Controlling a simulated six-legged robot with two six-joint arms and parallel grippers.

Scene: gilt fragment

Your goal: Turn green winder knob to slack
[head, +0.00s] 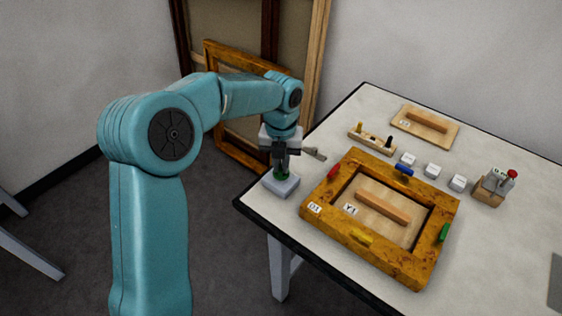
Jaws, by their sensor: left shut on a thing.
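The green winder knob (282,175) sits on a small pale grey block (281,187) at the table's left corner. My left gripper (281,168) points down from above and is shut on the knob. The gripper hides most of the knob, so its turn position cannot be told. My right gripper is not in view.
A gilt frame (323,223) with coloured clips lies just right of the block. A light lever-like piece (315,153) is close beside my gripper. White cubes (432,170), a wooden rack (371,143), a board (425,111) and a red-knobbed device (491,188) stand farther right.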

